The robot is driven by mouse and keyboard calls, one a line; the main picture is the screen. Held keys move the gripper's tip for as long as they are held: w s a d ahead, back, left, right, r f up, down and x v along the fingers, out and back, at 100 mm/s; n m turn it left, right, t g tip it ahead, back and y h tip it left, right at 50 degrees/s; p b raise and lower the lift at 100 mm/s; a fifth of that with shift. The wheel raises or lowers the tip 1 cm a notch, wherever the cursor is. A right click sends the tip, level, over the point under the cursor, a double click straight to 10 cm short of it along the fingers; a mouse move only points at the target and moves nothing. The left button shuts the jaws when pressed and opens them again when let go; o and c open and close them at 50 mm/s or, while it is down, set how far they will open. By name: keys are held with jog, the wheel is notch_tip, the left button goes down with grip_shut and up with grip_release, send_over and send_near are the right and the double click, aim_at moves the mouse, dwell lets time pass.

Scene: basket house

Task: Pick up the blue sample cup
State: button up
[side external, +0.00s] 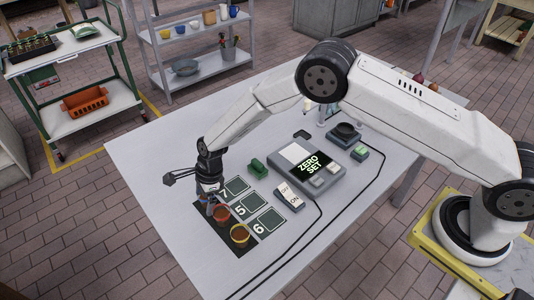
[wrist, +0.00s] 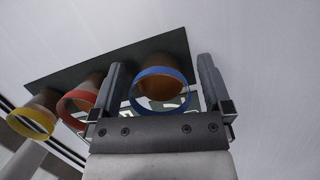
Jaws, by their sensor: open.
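The blue sample cup (wrist: 160,90) has a blue rim and a brown inside. In the wrist view it stands between the two fingers of my gripper (wrist: 164,92), which is open with a finger on each side of it. I cannot tell whether either finger touches it. In the side view my gripper (side external: 208,190) points down at the left end of a dark numbered mat (side external: 236,186), and the blue cup is mostly hidden there. A red-rimmed cup (side external: 221,213) and a yellow-rimmed cup (side external: 239,235) stand in a row beside it; the red one is closest to my gripper.
A grey scale (side external: 304,165) reading "ZERO SET" stands on the white table (side external: 150,150). A switch box (side external: 289,196) and a green block (side external: 258,168) lie between it and the mat. Dark cables cross the table's front. The left table area is clear.

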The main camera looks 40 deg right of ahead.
jog(key=c, duration=1.3)
jog(key=shift+o, duration=0.2)
jog(key=shift+r, duration=0.7)
notch_tip(320, 180, up, 2)
jog(key=s+d+r, duration=0.5)
jog(key=s+r, duration=0.4)
jog(key=s, duration=0.4)
jog(key=shift+d+r, duration=0.15)
jog(key=shift+r, duration=0.15)
jog(key=w+d+f+m+t, duration=0.1)
jog(key=w+d+m, duration=0.2)
jog(key=d, duration=0.9)
jog(key=w+d+f+m+h, duration=0.1)
jog(key=w+d+m, duration=0.2)
jog(key=d, duration=0.9)
jog(key=w, duration=0.3)
jog(key=shift+w+d+f+m+t, duration=0.3)
jog(key=shift+w+d+t, duration=0.05)
jog(key=shift+d+t, duration=0.05)
